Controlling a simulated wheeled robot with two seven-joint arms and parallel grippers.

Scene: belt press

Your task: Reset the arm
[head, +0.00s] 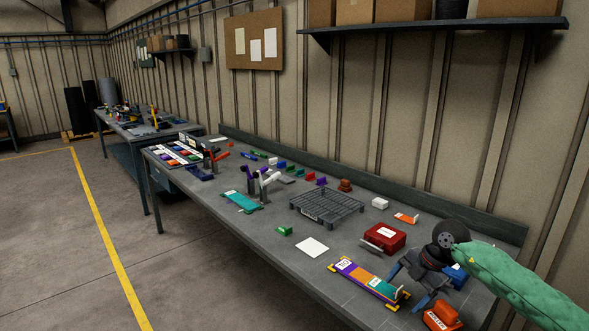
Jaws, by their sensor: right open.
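My right arm (510,284), in a green sleeve, comes in from the right edge over the near right end of the grey workbench (290,279). My right gripper (410,286) points down and left, with its dark fingers apart. I see nothing held between them. It is close to the right end of a long purple, orange and teal strip (362,276) with yellow ends; I cannot tell whether they touch. The gripper partly covers a blue box (457,276). My left gripper is not in view.
A red box (384,237) and an orange-red block (442,316) lie near the gripper. A black wire rack (326,208) stands mid-bench. A white sheet (312,247) lies in front of it. A shelf (430,30) with cartons hangs above. The floor at left is clear.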

